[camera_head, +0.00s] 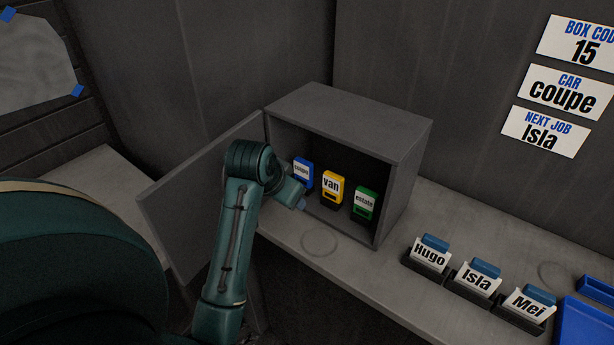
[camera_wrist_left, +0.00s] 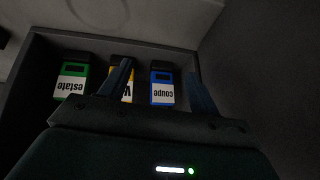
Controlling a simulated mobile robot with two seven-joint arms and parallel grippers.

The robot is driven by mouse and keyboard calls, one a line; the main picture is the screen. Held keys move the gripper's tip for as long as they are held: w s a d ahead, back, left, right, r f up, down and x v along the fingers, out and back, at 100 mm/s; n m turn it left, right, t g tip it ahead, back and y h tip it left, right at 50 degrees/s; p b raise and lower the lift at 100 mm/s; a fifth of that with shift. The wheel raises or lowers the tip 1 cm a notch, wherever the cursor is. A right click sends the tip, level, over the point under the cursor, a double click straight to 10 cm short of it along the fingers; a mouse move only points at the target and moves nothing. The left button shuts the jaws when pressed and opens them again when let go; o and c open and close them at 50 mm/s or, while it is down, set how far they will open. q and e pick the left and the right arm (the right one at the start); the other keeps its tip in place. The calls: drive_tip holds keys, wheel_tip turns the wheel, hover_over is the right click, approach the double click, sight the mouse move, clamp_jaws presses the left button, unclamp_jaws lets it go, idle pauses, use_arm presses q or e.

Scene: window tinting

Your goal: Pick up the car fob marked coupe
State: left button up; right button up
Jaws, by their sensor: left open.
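The blue fob marked coupe (camera_head: 303,172) stands at the left inside the open grey box (camera_head: 350,115). It also shows in the left wrist view (camera_wrist_left: 163,88), upside down, between my two fingers. The yellow fob marked van (camera_head: 332,187) stands in the middle, and the green fob marked estate (camera_head: 365,204) at the right. My left gripper (camera_head: 296,193) is at the box opening, in front of the coupe fob. In the wrist view my left gripper (camera_wrist_left: 160,88) is open, and one finger overlaps the van fob. Contact with the coupe fob cannot be told. My right gripper is not in view.
The box door (camera_head: 190,195) stands open to the left, behind my arm. Card holders marked Hugo (camera_head: 430,256), Isla (camera_head: 476,279) and Mei (camera_head: 528,304) stand on the counter (camera_head: 375,285). A blue tray (camera_head: 585,325) is at the right edge. A wall sign (camera_head: 568,91) reads coupe.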

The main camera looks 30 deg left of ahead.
sight(305, 172)
use_arm(q)
drive_tip(key=w, duration=0.3)
drive_tip(key=w+a, duration=0.1)
drive_tip(key=w, duration=0.2)
drive_tip(key=w+a+p, duration=0.1)
drive_tip(key=w, duration=0.2)
drive_tip(key=shift+w+a, duration=0.1)
drive_tip(key=shift+w, duration=0.3)
drive_tip(key=x, duration=0.5)
drive_tip(key=shift+w, duration=0.2)
drive_tip(key=c, duration=0.9)
